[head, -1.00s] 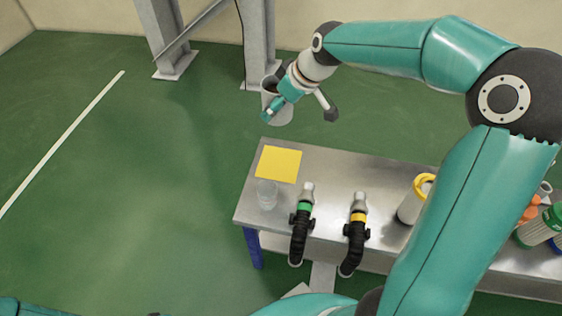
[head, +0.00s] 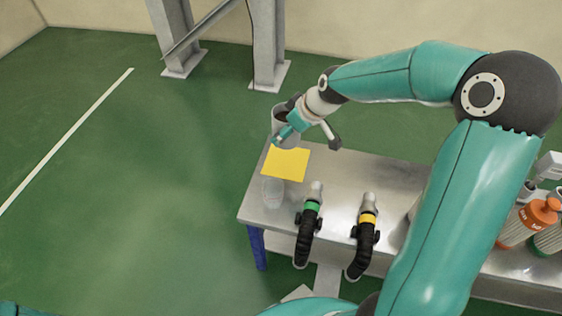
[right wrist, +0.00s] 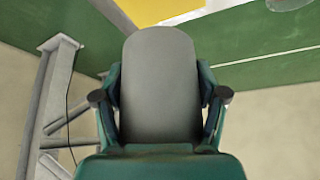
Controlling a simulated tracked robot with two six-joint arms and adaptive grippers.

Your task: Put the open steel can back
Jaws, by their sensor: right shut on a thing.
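My right gripper (head: 290,128) is shut on the open steel can (head: 283,112), a grey cylinder with a dark open top. The can looks upright, at the far left corner of the steel bench, just behind the yellow square (head: 287,162). I cannot tell whether its base touches the bench. In the right wrist view the can's grey side (right wrist: 160,85) fills the space between my fingers (right wrist: 160,98), and part of the yellow square shows at the top. My left gripper is not in view.
A clear jar (head: 273,192) stands in front of the yellow square. A green-banded hose tool (head: 309,225) and a yellow-banded one (head: 364,235) lie on the steel bench (head: 345,180). An orange-lidded container (head: 528,220) stands at the right, partly behind my arm.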

